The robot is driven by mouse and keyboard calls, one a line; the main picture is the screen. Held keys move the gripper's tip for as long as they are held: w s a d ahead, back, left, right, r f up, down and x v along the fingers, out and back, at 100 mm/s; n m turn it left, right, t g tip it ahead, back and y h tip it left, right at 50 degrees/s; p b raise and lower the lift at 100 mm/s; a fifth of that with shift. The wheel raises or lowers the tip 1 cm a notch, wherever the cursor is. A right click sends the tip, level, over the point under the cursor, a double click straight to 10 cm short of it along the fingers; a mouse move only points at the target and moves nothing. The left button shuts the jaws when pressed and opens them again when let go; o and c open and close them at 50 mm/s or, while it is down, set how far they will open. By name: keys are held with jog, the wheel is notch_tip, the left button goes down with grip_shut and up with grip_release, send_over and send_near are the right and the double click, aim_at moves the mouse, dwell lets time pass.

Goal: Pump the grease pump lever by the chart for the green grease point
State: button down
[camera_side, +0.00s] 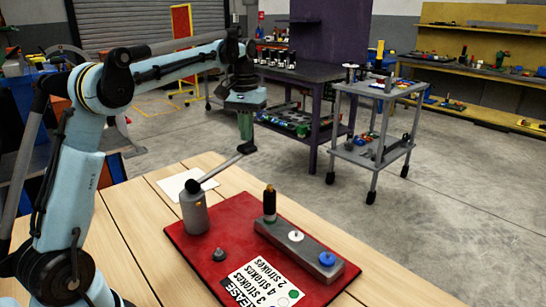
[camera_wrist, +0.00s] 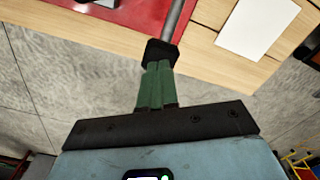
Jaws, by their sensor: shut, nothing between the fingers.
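The grease pump (camera_side: 194,212) is a grey cylinder with a black pivot on top, standing on a red board (camera_side: 205,240). Its lever (camera_side: 222,168) slopes up to the right, ending in a black grip (camera_wrist: 163,51). My gripper (camera_side: 245,138) points down at this lever end, its green fingers shut with nothing between them. In the wrist view the fingertips (camera_wrist: 157,72) meet or nearly meet the grip; contact is unclear. The chart (camera_side: 262,281) lists 3, 4 and 2 strokes. One green dot (camera_side: 294,294) shows; its row is unclear.
A dark knob (camera_side: 219,255) sits near the chart. White paper (camera_side: 182,184) lies behind the pump. A cart (camera_side: 373,150) stands beyond.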

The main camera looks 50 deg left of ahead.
aim_at(247, 145)
jog(key=shift+f, duration=3.75)
jog(key=shift+r, duration=0.1)
notch_tip(247, 145, up, 14)
jog(key=shift+r, duration=0.25)
jog(key=shift+f, duration=0.1)
jog(key=shift+f, duration=3.5)
jog(key=shift+f, duration=0.1)
